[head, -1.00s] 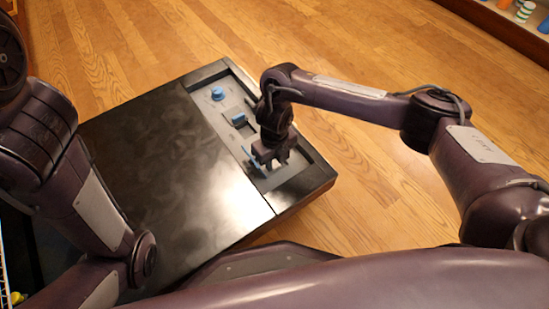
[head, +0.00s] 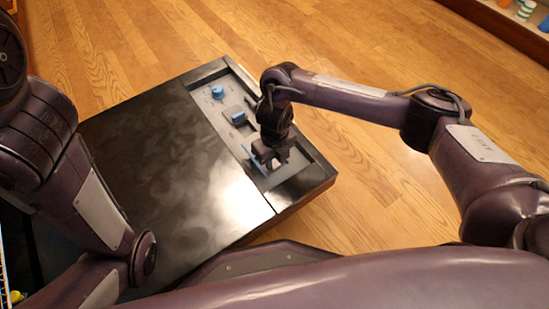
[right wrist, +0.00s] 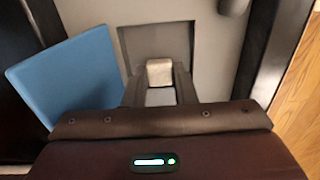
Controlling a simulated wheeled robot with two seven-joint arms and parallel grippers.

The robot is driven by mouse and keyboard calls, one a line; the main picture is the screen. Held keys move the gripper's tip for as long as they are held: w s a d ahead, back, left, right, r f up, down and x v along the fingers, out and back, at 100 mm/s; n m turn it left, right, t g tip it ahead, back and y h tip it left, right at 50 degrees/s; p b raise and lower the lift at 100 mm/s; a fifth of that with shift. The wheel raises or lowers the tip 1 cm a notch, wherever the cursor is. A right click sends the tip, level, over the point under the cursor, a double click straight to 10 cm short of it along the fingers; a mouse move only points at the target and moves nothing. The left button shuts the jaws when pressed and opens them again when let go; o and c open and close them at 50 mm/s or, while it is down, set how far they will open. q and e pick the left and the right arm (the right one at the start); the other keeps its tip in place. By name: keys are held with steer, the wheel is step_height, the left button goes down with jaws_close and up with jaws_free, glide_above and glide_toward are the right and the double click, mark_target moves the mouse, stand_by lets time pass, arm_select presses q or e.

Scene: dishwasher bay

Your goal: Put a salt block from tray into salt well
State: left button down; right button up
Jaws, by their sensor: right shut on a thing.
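My right gripper (head: 272,161) is over the near part of the grey panel. In the right wrist view, its fingers (right wrist: 160,88) are shut on a small whitish salt block (right wrist: 160,71). The block shows against a square recess in the panel, the salt well (right wrist: 157,38). I cannot tell how deep the block is. The open blue lid (right wrist: 68,82) stands left of the fingers and shows edge-on in the head view (head: 252,160). My left arm is at the left edge, its gripper out of view. No tray can be made out.
The grey panel (head: 226,113) is set in a black dishwasher door (head: 150,165). A blue round knob (head: 217,93) and a blue latch piece (head: 238,116) sit farther up the panel. Wooden floor (head: 400,190) surrounds the door. A shelf with cups (head: 525,12) is far right.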

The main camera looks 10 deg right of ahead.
steer(key=shift+f, duration=0.45)
stand_by(0.3)
stand_by(0.3)
steer(key=o, duration=1)
steer(key=shift+o, duration=0.2)
steer(key=shift+r, duration=0.15)
